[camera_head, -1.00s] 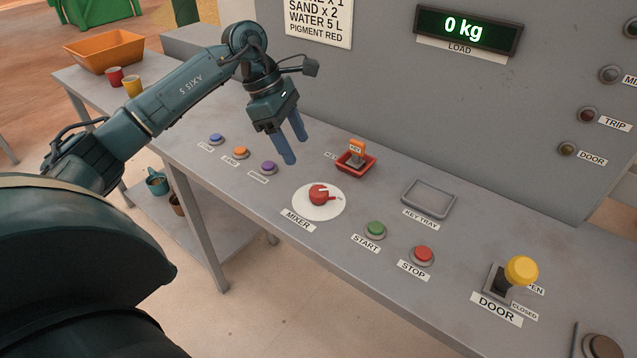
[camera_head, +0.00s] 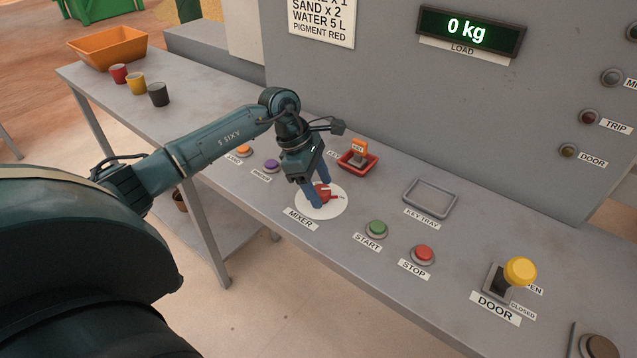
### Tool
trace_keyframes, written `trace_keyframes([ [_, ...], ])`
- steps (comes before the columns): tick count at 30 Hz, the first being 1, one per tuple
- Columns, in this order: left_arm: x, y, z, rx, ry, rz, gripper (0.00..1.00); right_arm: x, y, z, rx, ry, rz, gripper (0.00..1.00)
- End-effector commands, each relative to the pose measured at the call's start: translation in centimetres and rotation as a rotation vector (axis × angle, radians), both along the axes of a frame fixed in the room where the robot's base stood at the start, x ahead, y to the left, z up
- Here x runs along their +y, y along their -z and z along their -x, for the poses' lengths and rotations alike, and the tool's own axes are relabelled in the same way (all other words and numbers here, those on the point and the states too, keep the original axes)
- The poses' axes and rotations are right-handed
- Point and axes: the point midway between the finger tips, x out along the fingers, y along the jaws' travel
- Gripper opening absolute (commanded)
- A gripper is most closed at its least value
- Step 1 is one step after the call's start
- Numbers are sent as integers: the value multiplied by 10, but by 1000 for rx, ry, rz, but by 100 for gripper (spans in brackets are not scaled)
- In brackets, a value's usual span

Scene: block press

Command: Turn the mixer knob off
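The red mixer knob (camera_head: 325,194) sits on a round white dial plate (camera_head: 339,207) behind the MIXER label (camera_head: 300,219). My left gripper (camera_head: 319,193) points down over the dial, its two blue fingers at the knob. The fingers look apart, one on the near left side and one behind, and partly hide the knob. I cannot tell whether they touch it. My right gripper is not in view.
Behind the dial is a red tray with an orange key (camera_head: 359,151). To the right are the green START button (camera_head: 377,229), the red STOP button (camera_head: 423,254), the empty key tray (camera_head: 431,197) and the yellow DOOR lever (camera_head: 520,271). Several cups stand far left.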

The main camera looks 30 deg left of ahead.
Motion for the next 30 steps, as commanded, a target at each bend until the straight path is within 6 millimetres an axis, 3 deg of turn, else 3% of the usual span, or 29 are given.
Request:
trace_keyframes([
  [16, 0, 0, 0, 0, -1, 0, 15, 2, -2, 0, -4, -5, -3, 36],
  [30, 0, 0, 1, 0, -125, -1, 15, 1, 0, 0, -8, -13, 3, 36],
])
